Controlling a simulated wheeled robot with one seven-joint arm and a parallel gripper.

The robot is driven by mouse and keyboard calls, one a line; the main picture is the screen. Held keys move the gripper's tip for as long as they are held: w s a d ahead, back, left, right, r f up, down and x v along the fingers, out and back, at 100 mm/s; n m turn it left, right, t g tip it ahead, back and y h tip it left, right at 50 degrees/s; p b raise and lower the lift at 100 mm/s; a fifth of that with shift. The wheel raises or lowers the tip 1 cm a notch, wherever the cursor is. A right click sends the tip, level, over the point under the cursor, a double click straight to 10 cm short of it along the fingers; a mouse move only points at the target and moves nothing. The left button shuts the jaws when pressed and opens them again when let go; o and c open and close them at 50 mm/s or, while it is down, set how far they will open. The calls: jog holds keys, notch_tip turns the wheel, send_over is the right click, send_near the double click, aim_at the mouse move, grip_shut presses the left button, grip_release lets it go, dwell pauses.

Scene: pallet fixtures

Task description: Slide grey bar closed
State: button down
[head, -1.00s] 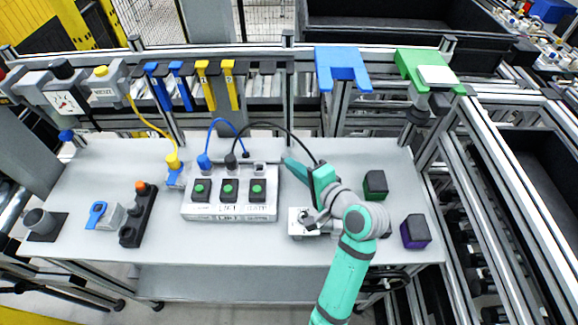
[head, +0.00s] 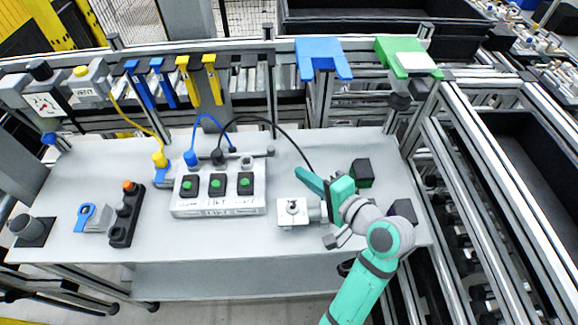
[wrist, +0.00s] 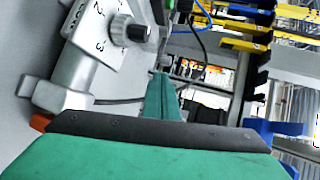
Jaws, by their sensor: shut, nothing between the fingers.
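A white box with a dark round knob (head: 292,206) sits on the table, right of the button box. A grey bar (head: 314,212) sticks out from its right side. In the wrist view the grey bar (wrist: 88,52) is a thick rod with a wider end block, beside the numbered dial and knob (wrist: 128,30). My gripper (head: 303,174) is shut and empty, its teal fingers pointing up-left just behind and right of the box. The fingers (wrist: 160,95) also show in the wrist view, apart from the rod. I cannot tell whether the gripper body touches the bar.
The white button box (head: 218,207) with green buttons stands left, with blue and black cables behind it. A green-topped dark cube (head: 361,172) and a purple dark cube (head: 402,210) stand close right of my gripper. Bare table lies in front of the box.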

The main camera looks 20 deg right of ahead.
jog(key=v, duration=0.4)
jog(key=shift+s+a+r, duration=0.15)
jog(key=shift+s+a, duration=0.05)
jog(key=shift+w, duration=0.1)
dwell(0.4)
